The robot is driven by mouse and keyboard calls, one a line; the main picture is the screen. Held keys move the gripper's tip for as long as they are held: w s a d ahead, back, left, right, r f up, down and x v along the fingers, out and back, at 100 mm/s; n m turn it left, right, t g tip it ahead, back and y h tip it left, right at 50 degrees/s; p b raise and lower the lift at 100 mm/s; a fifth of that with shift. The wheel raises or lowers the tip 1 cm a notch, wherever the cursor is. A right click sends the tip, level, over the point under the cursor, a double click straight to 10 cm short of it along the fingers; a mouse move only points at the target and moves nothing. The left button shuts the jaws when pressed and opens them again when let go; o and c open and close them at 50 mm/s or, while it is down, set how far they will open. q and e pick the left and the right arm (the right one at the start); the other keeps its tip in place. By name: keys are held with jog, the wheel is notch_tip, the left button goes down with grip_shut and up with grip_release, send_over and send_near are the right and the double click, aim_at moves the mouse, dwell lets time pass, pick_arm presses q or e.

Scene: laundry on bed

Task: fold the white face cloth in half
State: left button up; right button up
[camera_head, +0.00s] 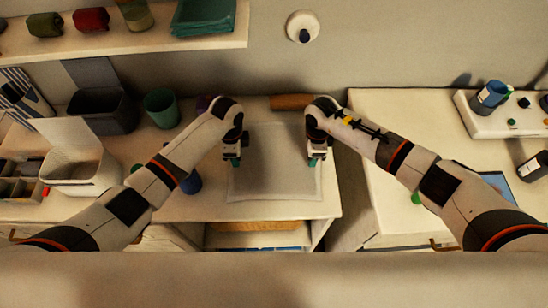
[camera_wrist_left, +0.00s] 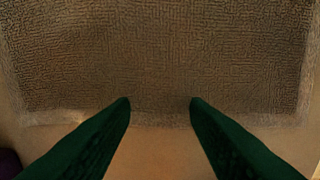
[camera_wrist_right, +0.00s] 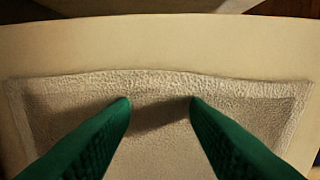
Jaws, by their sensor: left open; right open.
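The white face cloth (camera_head: 275,165) lies flat and spread out on the light table in front of me, with a paler border along its edges. My left gripper (camera_head: 232,160) is open over its left side. In the left wrist view the cloth (camera_wrist_left: 160,60) fills most of the picture, and the open green fingertips (camera_wrist_left: 160,103) are near one bordered edge. My right gripper (camera_head: 316,161) is open over the right side. In the right wrist view the open fingertips (camera_wrist_right: 160,103) are over the cloth (camera_wrist_right: 75,105) near its bordered edge. Neither gripper holds anything. Exact fingertip height is unclear.
A brown roll (camera_head: 291,101) lies behind the cloth. A green cup (camera_head: 161,108), a dark bin (camera_head: 103,112) and an open white box (camera_head: 80,170) stand to the left, with a blue item (camera_head: 191,182) nearer. A gap separates the right-hand counter (camera_head: 385,110). A shelf (camera_head: 130,42) hangs above.

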pick_arm(q)
jog(key=shift+f, duration=0.2)
pick_arm(e)
jog(key=shift+f, duration=0.2)
pick_arm(q)
jog(key=shift+c, duration=0.4)
pick_arm(e)
jog(key=shift+c, duration=0.4)
pick_arm(q)
grip_shut()
pick_arm(e)
jog(key=shift+f, duration=0.1)
grip_shut()
pick_arm(q)
jog(key=shift+r, duration=0.1)
